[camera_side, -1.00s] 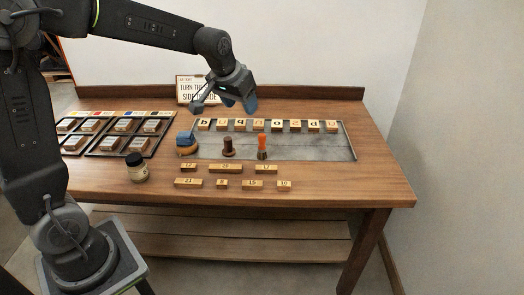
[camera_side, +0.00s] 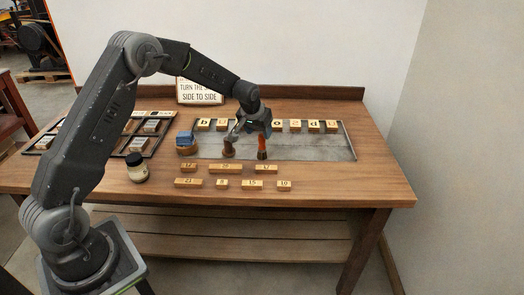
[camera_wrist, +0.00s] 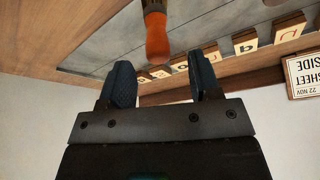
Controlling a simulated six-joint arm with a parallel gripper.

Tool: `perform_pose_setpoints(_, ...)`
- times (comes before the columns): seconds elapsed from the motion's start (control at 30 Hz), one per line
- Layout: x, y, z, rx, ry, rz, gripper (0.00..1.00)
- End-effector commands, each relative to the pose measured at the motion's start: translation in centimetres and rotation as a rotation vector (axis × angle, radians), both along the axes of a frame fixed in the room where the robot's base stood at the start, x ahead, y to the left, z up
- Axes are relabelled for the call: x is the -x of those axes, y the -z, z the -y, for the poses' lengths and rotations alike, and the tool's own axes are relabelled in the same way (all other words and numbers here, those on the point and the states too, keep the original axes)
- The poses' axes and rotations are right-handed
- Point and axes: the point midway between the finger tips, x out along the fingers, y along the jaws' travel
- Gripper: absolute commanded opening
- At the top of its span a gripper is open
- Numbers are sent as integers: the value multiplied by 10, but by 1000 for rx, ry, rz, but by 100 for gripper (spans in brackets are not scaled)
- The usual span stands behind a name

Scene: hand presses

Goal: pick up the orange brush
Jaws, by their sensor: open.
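The orange brush (camera_side: 262,150) stands upright on the grey metal tray (camera_side: 320,153), its orange handle up. In the wrist view its orange handle (camera_wrist: 157,42) lies ahead of the two blue-padded fingers, roughly centred between them and apart from both. My gripper (camera_side: 250,134) is open and empty, pointing down just above and beside the brush in the side view. It also shows at the bottom of the wrist view (camera_wrist: 163,72). One finger hides part of the top of the dark brown-handled piece next to the brush.
The brown-handled piece (camera_side: 228,150) stands close left of the brush. A blue-topped round block (camera_side: 186,142) is farther left. Letter blocks (camera_side: 313,126) line the tray's back, and number blocks (camera_side: 225,168) lie in front. A jar (camera_side: 137,168) stands at left. The tray's right part is clear.

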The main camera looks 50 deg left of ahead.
Motion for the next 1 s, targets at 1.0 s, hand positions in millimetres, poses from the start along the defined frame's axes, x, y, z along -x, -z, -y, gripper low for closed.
perform_pose_setpoints(1.0, -25, 51, -6, 0, 0, 1, 36)
